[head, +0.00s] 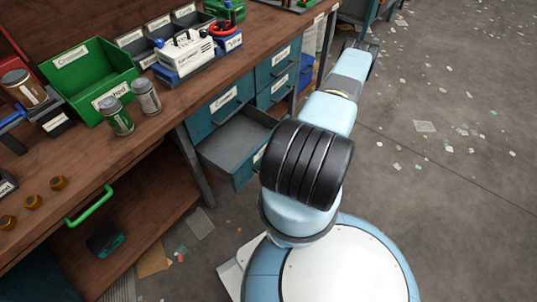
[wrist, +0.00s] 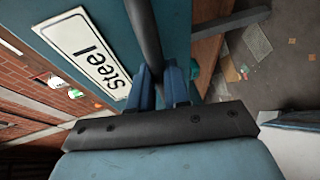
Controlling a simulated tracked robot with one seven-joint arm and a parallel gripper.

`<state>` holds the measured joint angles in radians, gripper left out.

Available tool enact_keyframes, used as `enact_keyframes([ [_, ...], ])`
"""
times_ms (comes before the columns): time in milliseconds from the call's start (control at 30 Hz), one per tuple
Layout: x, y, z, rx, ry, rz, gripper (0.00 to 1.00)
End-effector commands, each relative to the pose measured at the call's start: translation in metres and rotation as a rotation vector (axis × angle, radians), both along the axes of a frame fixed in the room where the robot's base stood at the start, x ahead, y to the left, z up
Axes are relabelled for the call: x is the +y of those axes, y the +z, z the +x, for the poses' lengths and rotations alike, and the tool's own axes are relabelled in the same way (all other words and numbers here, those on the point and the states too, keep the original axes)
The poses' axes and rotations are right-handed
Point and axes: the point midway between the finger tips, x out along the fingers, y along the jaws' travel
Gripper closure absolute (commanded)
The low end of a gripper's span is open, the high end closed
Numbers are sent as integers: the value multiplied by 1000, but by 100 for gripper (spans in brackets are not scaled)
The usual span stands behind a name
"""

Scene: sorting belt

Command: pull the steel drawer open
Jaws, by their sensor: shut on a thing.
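The steel drawer (head: 247,168) is pulled partway out of the workbench in the head view, and its empty-looking inside shows. In the wrist view the blue-grey drawer front (wrist: 112,18) has a white label (wrist: 84,48) reading "Steel". A dark bar handle (wrist: 144,36) runs down between the fingers of my gripper (wrist: 164,88), which is shut on it. In the head view my own arm hides the gripper and the handle.
Closed drawers (head: 274,68) sit beside the open one under the wooden benchtop (head: 150,122). A green bin (head: 88,82), two jars and a white device (head: 184,54) stand on the bench. The floor (head: 440,150) to the right is open, with scattered scraps.

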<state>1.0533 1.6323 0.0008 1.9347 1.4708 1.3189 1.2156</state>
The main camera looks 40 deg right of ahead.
Motion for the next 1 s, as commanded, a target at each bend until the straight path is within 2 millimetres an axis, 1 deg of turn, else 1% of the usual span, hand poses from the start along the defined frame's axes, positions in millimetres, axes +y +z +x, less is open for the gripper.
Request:
enact_keyframes([
  [33, 3, -3, -13, 13, 9, 3, 100],
  [100, -1, -3, -25, 13, 11, 4, 100],
  [200, -6, -3, -38, 12, 11, 4, 100],
  [300, -9, -3, -46, 12, 10, 4, 100],
  [500, -11, -3, -52, 11, 11, 4, 100],
  [767, -10, -3, -51, 11, 11, 4, 100],
  [800, -10, -3, -51, 11, 11, 4, 81],
  [1000, -12, -2, -49, 7, 10, 2, 62],
])
